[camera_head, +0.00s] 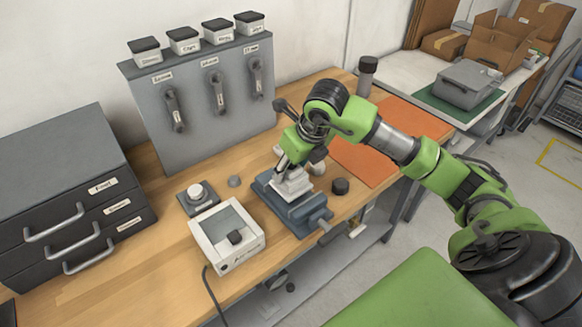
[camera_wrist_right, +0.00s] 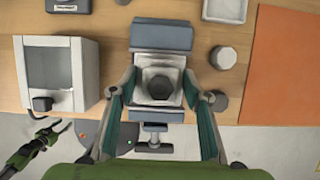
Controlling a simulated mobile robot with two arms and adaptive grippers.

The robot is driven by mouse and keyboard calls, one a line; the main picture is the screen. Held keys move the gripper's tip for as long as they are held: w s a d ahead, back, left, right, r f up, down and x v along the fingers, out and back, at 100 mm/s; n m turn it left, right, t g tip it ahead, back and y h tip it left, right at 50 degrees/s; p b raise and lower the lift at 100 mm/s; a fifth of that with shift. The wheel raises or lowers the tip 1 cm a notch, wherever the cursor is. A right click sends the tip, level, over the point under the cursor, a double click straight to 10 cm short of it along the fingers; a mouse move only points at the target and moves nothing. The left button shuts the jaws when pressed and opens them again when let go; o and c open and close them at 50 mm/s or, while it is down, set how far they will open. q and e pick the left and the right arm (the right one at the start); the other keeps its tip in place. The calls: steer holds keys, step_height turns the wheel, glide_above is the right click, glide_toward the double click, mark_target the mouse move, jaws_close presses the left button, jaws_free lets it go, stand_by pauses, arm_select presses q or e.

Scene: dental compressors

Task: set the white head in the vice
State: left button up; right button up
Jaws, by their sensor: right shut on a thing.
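The white head (camera_head: 291,187) is a stepped pale block with a dark round opening on top in the right wrist view (camera_wrist_right: 146,74). The blue-grey vice (camera_head: 312,219) stands on the wooden bench. In the right wrist view the head lies between the vice's far jaw (camera_wrist_right: 161,36) and near jaw. I cannot tell whether it rests on the vice bed. My right gripper (camera_head: 288,168) points down, shut on the head, one finger on each side in the right wrist view (camera_wrist_right: 160,80). My left gripper (camera_wrist_right: 62,128) shows small at lower left there; its opening is unclear.
A white box device (camera_head: 229,262) with a cable stands left of the vice. A dark round knob (camera_head: 341,186) sits just right of it, before an orange mat (camera_head: 375,150). Drawers (camera_head: 60,200) and a grey panel with handles (camera_head: 165,135) stand behind and left.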

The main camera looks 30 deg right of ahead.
steer(key=shift+f+b, duration=1.4)
steer(key=shift+b, duration=0.15)
stand_by(0.7)
stand_by(0.9)
steer(key=o, duration=2.1)
steer(key=shift+s+f, duration=0.1)
steer(key=shift+f, duration=0.1)
steer(key=shift+r, duration=0.15)
steer(key=shift+r+p, duration=1.9)
steer(key=shift+r, duration=1.55)
